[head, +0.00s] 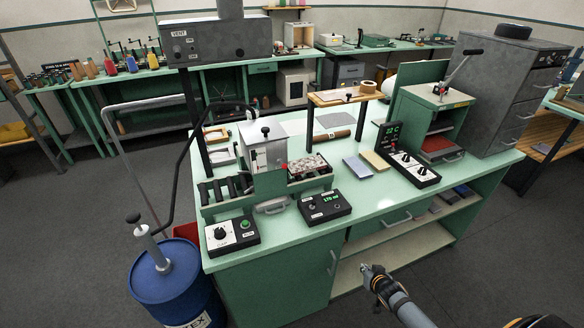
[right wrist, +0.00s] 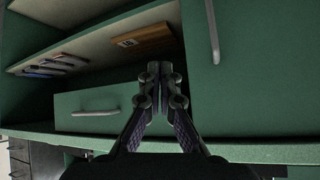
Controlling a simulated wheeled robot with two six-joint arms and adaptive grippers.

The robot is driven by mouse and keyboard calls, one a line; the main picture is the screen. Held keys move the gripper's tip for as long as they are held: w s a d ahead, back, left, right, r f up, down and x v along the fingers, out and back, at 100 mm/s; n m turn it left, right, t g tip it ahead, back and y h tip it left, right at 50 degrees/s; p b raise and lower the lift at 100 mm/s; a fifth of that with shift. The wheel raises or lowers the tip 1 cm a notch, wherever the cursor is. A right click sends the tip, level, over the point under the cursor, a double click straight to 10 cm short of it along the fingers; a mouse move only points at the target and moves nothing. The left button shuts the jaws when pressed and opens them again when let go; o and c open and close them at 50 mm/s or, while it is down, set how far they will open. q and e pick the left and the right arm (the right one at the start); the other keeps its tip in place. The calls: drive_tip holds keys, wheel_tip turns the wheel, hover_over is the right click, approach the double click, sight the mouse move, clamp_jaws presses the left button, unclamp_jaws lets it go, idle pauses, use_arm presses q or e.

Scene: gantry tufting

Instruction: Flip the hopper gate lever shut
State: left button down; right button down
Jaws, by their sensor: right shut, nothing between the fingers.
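A pale hopper-like box (head: 264,150) stands on the green machine at the left of the bench. A black knob (head: 265,130) on a short stem sits on its top, and a small red tip (head: 284,167) shows at its lower right. I cannot tell which of these is the gate lever, or how it is set. My right gripper (head: 366,268) is low in front of the bench, well away from the box. In the right wrist view its fingers (right wrist: 160,68) are together and empty, before the green cabinet front. My left gripper is not in view.
The green bench (head: 390,200) carries two control boxes (head: 233,234) (head: 325,205) at its front left and a switch panel (head: 408,165) at the right. A blue drum (head: 175,285) stands at its left. The floor in front is clear.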

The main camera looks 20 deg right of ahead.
drive_tip(key=w+r+t, duration=0.1)
drive_tip(key=w+r, duration=0.1)
drive_tip(key=r, duration=0.2)
drive_tip(key=w+r+t, duration=0.1)
drive_tip(key=w+r, duration=0.2)
drive_tip(key=r, duration=0.1)
drive_tip(key=w+a+r, duration=0.1)
drive_tip(key=w+r, duration=0.2)
drive_tip(key=r, duration=0.2)
drive_tip(key=shift+m+t+y, duration=0.3)
drive_tip(key=shift+m+t, duration=0.1)
drive_tip(key=w+a+r+t+y, duration=0.1)
drive_tip(key=a+r, duration=0.3)
drive_tip(key=r, duration=0.5)
drive_tip(key=w+a+r+t+y, duration=0.1)
drive_tip(key=a+r+t+y, duration=0.1)
drive_tip(key=a+r, duration=0.3)
drive_tip(key=w+a+r+t+y, duration=0.1)
drive_tip(key=a+r, duration=0.4)
drive_tip(key=r, duration=0.9)
drive_tip(key=shift+a+m+t+y+b, duration=0.2)
drive_tip(key=shift+m+t+y+b, duration=0.15)
drive_tip(key=shift+y, duration=0.25)
